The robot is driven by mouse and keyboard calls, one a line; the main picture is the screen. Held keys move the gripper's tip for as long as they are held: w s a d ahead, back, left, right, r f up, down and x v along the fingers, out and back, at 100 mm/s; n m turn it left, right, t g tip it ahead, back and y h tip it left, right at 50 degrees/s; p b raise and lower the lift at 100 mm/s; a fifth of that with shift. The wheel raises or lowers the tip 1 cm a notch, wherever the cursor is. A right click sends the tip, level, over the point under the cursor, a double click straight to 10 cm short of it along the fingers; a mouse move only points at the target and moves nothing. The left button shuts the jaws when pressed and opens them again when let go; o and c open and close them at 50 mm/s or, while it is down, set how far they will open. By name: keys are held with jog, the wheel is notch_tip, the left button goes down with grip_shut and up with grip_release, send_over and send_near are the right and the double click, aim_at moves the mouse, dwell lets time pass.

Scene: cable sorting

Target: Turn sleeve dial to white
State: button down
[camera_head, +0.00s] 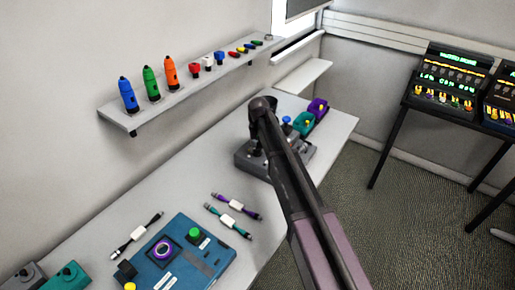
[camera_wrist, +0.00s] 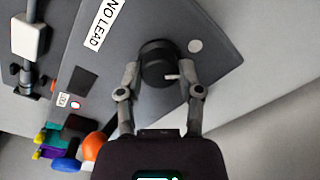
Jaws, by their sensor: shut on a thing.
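A black round dial (camera_wrist: 156,52) sits on a grey box (camera_wrist: 222,42) and carries a short white pointer mark (camera_wrist: 172,77). A pale, whitish dot (camera_wrist: 195,46) is on the box to the right of the dial. The pointer is at the dial's lower right, below the dot's level. My gripper (camera_wrist: 158,72) has its two fingers on either side of the dial, shut on it. In the head view the grey box (camera_head: 244,160) stands on the table, and my arm covers much of it, dial included.
The grey box has a "NO LEAD" label (camera_wrist: 104,24) and a red light (camera_wrist: 76,105). An orange knob (camera_wrist: 92,146) and blue knob (camera_wrist: 66,165) are close to my gripper. A blue box (camera_head: 190,265) and several cables lie on the table. A wall shelf (camera_head: 160,108) runs behind.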

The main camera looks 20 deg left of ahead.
jog(key=n, duration=0.4)
jog(key=shift+s, duration=0.1)
dwell(0.3)
jog(key=shift+c, duration=1.3)
grip_release()
